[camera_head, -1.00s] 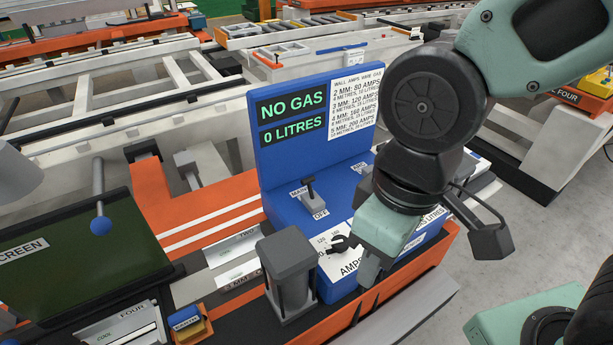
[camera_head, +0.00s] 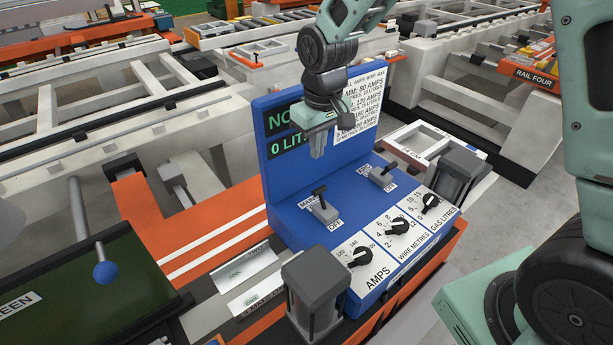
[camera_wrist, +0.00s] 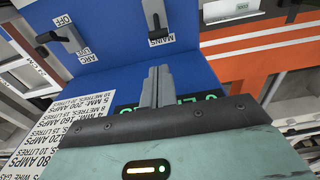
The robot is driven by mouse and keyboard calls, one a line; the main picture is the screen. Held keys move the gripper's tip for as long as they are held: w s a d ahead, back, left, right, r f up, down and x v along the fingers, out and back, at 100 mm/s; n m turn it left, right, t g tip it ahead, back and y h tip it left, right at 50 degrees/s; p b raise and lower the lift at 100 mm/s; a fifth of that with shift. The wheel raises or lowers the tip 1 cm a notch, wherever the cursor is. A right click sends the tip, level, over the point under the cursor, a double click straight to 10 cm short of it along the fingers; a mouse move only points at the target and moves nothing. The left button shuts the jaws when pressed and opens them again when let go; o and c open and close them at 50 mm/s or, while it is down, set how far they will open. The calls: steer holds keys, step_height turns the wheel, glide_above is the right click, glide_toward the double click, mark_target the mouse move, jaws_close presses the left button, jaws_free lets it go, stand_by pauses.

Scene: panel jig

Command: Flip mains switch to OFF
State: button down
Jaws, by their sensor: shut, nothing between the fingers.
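The mains switch (camera_head: 322,206) is a grey base with a black-tipped lever on the blue panel (camera_head: 345,205), left of the arc switch (camera_head: 382,174). Its OFF label shows at its near side, and its lever leans up toward the panel's back. In the wrist view the mains switch (camera_wrist: 155,18) is at the top centre, beyond the fingertips, beside the MAINS label. My gripper (camera_head: 318,153) is shut and empty, pointing down in front of the upright display, above and behind the mains switch. In the wrist view the shut fingers (camera_wrist: 160,72) appear apart from the lever.
The display (camera_head: 290,138) is partly hidden by my gripper. Knobs for amps (camera_head: 360,255), wire metres (camera_head: 397,228) and gas litres (camera_head: 430,203) line the front. Grey posts (camera_head: 315,292) flank the panel. A blue-ended lever (camera_head: 105,272) stands at left.

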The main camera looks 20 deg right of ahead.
steer(key=p, duration=0.2)
glide_toward(323, 202)
steer(key=w+f, duration=0.1)
steer(key=f, duration=0.1)
steer(key=w+f, duration=0.1)
steer(key=w, duration=0.1)
steer(key=w+a+f, duration=0.1)
steer(key=f, duration=0.1)
steer(key=shift+w+f, duration=0.3)
steer(key=shift+f, duration=0.1)
